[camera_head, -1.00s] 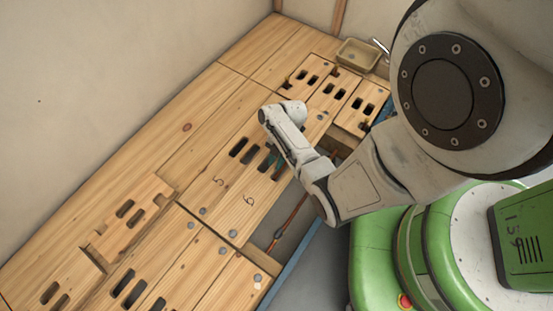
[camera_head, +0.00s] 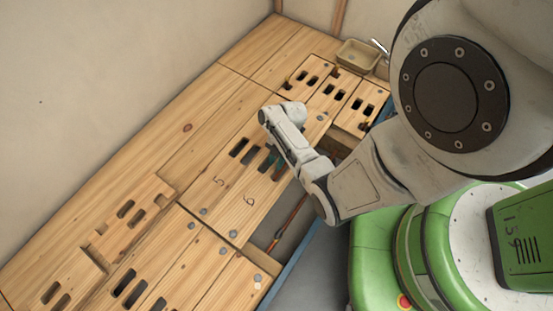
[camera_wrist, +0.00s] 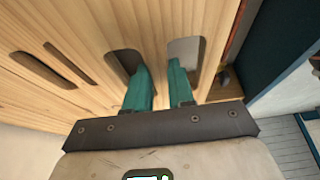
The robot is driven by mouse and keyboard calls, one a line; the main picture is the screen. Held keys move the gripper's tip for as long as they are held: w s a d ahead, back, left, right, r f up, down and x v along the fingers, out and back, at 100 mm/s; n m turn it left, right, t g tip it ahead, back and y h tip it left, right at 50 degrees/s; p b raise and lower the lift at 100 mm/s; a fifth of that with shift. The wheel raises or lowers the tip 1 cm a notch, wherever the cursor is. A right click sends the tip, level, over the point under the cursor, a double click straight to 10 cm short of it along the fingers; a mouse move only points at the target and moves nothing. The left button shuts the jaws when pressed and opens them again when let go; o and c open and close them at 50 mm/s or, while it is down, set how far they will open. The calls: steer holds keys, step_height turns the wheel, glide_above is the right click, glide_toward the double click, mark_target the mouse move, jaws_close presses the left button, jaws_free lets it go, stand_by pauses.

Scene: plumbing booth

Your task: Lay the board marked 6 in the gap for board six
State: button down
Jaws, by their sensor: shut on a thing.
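The pale wooden board marked 6 (camera_head: 242,216) lies beside the board marked 5 (camera_head: 211,197), with dark slots at its far end. My gripper (camera_head: 272,166) is at those slots, partly hidden by my arm. In the wrist view my gripper's teal fingers (camera_wrist: 159,84) reach into two slots and are shut on the wood strip between them, part of the board marked 6 (camera_wrist: 157,25). An open gap (camera_head: 291,229) with a copper pipe in it shows along the board's right side. I cannot tell whether the board is fully seated.
Several slotted boards lie at the near left, such as a loose one (camera_head: 112,239), and at the back right (camera_head: 326,103). A tan tray (camera_head: 357,54) stands at the back. A blue edge (camera_head: 297,256) borders the gap. A plain wall runs along the left.

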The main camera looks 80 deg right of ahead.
steer(key=shift+f+b, duration=1.3)
steer(key=shift+f, duration=0.4)
stand_by(0.6)
steer(key=c, duration=0.9)
jaws_free()
steer(key=p+v, duration=0.4)
steer(key=v, duration=0.6)
steer(key=shift+s+d+r+p, duration=0.1)
steer(key=shift+d+r+p, duration=0.05)
steer(key=shift+r+p, duration=0.25)
